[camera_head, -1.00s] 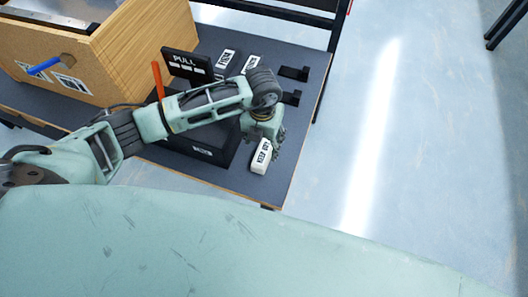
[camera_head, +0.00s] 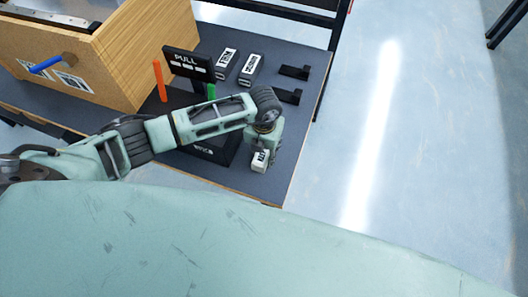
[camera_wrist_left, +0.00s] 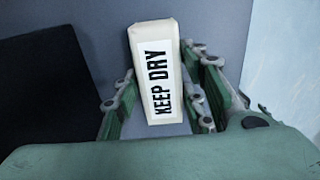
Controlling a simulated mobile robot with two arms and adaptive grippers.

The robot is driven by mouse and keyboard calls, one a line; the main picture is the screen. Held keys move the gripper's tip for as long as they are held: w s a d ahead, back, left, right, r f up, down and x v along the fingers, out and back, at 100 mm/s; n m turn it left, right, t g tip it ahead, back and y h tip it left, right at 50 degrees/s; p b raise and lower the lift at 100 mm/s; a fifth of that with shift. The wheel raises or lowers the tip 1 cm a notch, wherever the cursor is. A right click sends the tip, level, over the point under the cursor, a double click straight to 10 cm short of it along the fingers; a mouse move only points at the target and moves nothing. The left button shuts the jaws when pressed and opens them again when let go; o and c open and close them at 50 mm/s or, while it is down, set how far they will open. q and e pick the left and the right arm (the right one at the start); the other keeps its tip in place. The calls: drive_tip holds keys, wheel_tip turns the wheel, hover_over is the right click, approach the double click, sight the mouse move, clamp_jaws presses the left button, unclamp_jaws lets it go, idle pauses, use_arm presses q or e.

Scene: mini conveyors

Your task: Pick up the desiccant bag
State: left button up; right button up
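The desiccant bag is most likely the white block labelled KEEP DRY (camera_wrist_left: 157,75), lying on the dark table top. In the head view the white block (camera_head: 260,161) shows only in part, near the table's front right, under my left gripper (camera_head: 266,143). In the left wrist view my left gripper (camera_wrist_left: 161,68) is open, with one finger on each side of the block. The fingers look close to its sides, and I cannot tell if they touch. My right gripper is not in view.
A wooden box (camera_head: 135,55) stands at the left. Two labelled blocks (camera_head: 226,62) (camera_head: 250,69) lie behind. The table's right edge is close.

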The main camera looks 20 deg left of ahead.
use_arm(q)
drive_tip(key=c, duration=0.6)
drive_tip(key=shift+o, duration=0.2)
